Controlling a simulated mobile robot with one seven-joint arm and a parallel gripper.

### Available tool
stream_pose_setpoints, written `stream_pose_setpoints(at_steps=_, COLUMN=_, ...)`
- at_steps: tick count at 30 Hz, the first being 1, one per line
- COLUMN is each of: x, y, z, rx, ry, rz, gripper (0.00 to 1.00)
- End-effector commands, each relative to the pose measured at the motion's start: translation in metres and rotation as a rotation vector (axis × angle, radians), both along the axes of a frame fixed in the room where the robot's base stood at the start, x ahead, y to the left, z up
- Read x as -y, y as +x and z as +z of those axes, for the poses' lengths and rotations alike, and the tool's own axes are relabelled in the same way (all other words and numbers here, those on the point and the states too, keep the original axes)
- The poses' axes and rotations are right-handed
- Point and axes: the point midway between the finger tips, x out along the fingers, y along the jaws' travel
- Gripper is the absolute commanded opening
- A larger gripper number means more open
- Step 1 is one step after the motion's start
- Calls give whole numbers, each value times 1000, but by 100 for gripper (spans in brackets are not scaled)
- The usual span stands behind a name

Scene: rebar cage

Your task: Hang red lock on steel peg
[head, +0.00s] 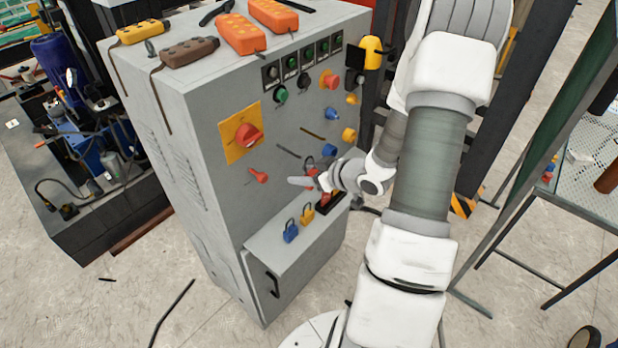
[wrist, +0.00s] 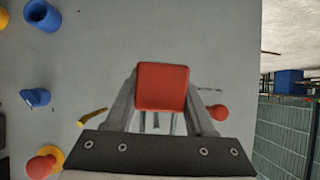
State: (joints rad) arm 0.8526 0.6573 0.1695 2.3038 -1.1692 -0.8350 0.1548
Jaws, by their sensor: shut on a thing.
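My gripper (head: 302,181) is in front of the grey cabinet's front panel. In the wrist view my gripper (wrist: 161,92) is shut on the red lock (wrist: 162,86), with the block's flat face toward the camera. Its shackle is mostly hidden behind the gripper's dark bar. A thin grey rod, seemingly the steel peg (wrist: 208,89), sticks out from the panel just right of the lock in the wrist view. In the head view the steel peg (head: 288,151) is above and left of my gripper, apart from it. No lock is seen hanging on it.
A brass-coloured rod (wrist: 92,117) and a red-knobbed peg (wrist: 218,112) flank the gripper. Several blue and yellow knobs crowd the panel's right side. A blue lock (head: 290,231) and a yellow lock (head: 307,215) are on the ledge below. A red rotary switch (head: 247,136) sits left.

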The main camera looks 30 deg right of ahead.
Motion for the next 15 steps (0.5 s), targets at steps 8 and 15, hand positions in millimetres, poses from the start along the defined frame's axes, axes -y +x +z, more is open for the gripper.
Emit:
stream_pose_setpoints(at_steps=8, x=-7, y=16, z=-2, rx=2, ry=0, rz=1, gripper=0)
stream_pose_setpoints(at_steps=15, x=-12, y=30, z=-2, rx=2, ry=1, rz=2, gripper=0)
